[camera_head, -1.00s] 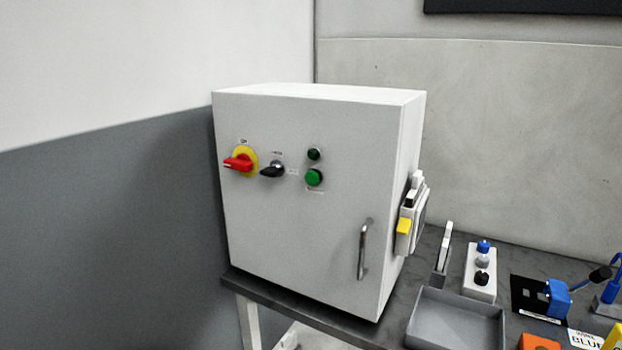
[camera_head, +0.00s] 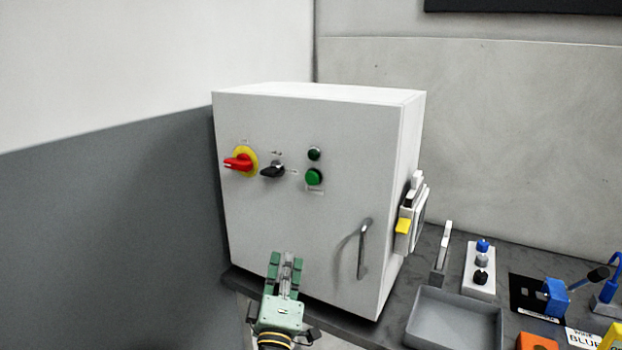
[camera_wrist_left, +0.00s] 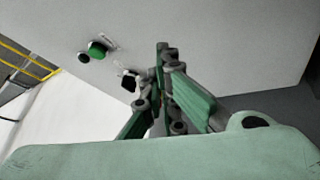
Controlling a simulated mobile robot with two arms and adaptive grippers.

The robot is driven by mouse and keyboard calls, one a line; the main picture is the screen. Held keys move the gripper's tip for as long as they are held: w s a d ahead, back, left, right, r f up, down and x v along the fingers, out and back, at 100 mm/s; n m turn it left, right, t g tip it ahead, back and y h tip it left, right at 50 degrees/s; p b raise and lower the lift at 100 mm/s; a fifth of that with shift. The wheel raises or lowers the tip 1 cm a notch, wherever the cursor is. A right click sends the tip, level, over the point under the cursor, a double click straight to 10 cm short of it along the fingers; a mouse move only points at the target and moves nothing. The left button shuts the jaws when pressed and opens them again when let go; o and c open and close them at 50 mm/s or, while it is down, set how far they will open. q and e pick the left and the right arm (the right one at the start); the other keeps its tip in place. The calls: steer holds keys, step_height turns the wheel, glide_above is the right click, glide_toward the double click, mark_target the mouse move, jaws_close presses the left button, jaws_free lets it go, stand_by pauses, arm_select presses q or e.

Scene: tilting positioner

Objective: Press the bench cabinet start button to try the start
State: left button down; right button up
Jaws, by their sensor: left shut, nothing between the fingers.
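The bench cabinet (camera_head: 290,225) is a white box on the dark bench. Its door carries a green button (camera_head: 314,177), which I take to be the start button, below a dark green lamp (camera_head: 314,154). The green button also shows in the left wrist view (camera_wrist_left: 97,48), at upper left. My left gripper (camera_head: 286,256) is shut and empty, in front of the lower door, below and a little left of the button and apart from it. Its fingers show in the left wrist view (camera_wrist_left: 165,60). My right gripper is not in view.
A red rotary switch (camera_head: 238,163) on a yellow plate and a black selector knob (camera_head: 272,170) are left of the button. A door handle (camera_head: 364,248) stands out at lower right. A grey tray (camera_head: 455,325) and small devices are on the bench to the right.

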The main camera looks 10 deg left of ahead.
mark_target(312, 178)
arm_select(q)
step_height(312, 178, up, 16)
steer(key=s+a+n+t+y, duration=0.1)
steer(key=s+a+n+y, duration=0.1)
steer(key=n+y, duration=0.2)
steer(key=n, duration=0.3)
steer(key=shift+s+a+t, duration=0.25)
steer(key=shift+a+t, duration=0.05)
steer(key=w+d+b, duration=0.3)
steer(key=w+b, duration=0.1)
steer(key=w, duration=0.4)
steer(key=shift+w+b, duration=0.15)
steer(key=shift+b, duration=0.25)
steer(key=shift+w+d, duration=0.1)
steer(key=shift+w, duration=0.05)
steer(key=shift+w+d, duration=0.1)
steer(key=shift+w, duration=0.15)
